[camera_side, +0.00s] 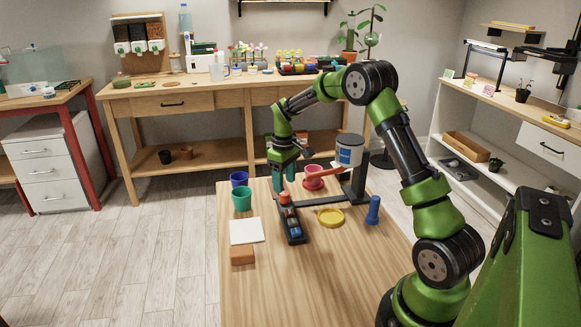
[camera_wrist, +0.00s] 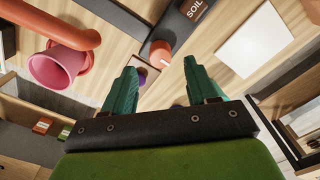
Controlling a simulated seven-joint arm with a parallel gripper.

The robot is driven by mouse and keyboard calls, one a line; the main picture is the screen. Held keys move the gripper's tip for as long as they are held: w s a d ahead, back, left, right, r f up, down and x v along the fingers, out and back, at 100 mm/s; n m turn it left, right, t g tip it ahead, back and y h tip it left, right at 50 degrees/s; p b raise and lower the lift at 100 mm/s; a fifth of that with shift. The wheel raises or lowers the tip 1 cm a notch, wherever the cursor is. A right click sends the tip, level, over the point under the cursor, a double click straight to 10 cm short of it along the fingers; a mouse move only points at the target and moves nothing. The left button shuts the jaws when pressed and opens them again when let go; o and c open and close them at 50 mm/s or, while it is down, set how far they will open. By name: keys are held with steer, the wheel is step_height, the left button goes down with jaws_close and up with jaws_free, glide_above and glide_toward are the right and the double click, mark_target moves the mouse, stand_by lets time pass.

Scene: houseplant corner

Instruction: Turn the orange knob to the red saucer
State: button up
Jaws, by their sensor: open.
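The orange knob (camera_side: 283,198) sits at the far end of a dark, narrow unit (camera_side: 295,238) on the table. In the wrist view the knob (camera_wrist: 159,54) shows ahead of my fingers, on a dark strip lettered SOIL. My gripper (camera_side: 284,179) is open with teal fingers, above and behind the knob in the side view and apart from it. In the wrist view my gripper (camera_wrist: 160,85) has nothing held between its fingers. A pink-red cup-like vessel (camera_side: 313,183) stands to the right, under an orange spout (camera_side: 322,172). I cannot make out a separate red saucer.
A grey canister (camera_side: 349,150) on a dark stand is right of my gripper. A white sheet (camera_side: 246,230), terracotta block (camera_side: 242,254), yellow saucer (camera_side: 331,217) and blue cylinder (camera_side: 373,210) are nearby. The table's front is clear.

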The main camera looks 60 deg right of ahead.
mark_target(284, 193)
steer(key=shift+f, duration=2.05)
steer(key=shift+c, duration=0.5)
steer(key=c, duration=1)
